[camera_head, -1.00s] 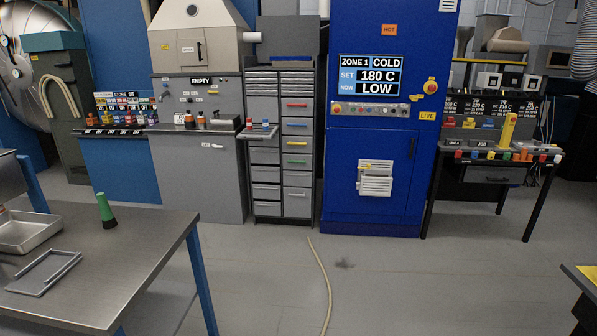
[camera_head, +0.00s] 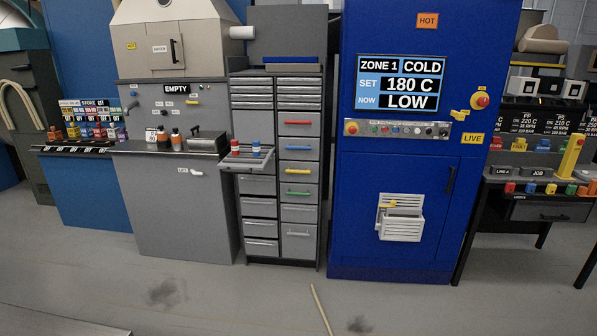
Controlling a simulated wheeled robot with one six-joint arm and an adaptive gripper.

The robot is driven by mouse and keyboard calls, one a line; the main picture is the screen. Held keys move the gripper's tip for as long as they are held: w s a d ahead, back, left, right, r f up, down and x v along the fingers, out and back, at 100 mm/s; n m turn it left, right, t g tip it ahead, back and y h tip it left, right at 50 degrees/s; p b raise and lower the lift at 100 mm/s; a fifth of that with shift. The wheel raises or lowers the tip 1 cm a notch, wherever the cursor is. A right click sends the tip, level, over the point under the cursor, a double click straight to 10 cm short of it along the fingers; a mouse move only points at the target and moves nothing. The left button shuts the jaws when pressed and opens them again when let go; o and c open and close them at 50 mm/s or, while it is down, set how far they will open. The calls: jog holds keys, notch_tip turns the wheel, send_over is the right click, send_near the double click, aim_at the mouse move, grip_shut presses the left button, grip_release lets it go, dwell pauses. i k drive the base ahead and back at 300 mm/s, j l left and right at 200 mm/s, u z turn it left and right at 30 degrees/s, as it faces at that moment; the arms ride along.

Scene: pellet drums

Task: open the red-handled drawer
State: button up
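The red-handled drawer (camera_head: 298,129) is in the right column of a grey drawer cabinet (camera_head: 321,160), below several thin drawers. Its red handle (camera_head: 297,122) runs across its front, and the drawer looks shut, flush with its neighbours. Drawers with a blue handle (camera_head: 295,147), a yellow handle (camera_head: 298,170) and a green handle (camera_head: 297,194) lie below it. My gripper is not in view.
A small shelf or pulled-out tray (camera_head: 248,162) with red-capped and blue-capped containers juts out at the cabinet's left column. A blue oven cabinet (camera_head: 395,215) stands close on the right, a grey hopper unit (camera_head: 185,220) on the left.

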aim_at(292, 122)
jog(key=i, duration=1.8)
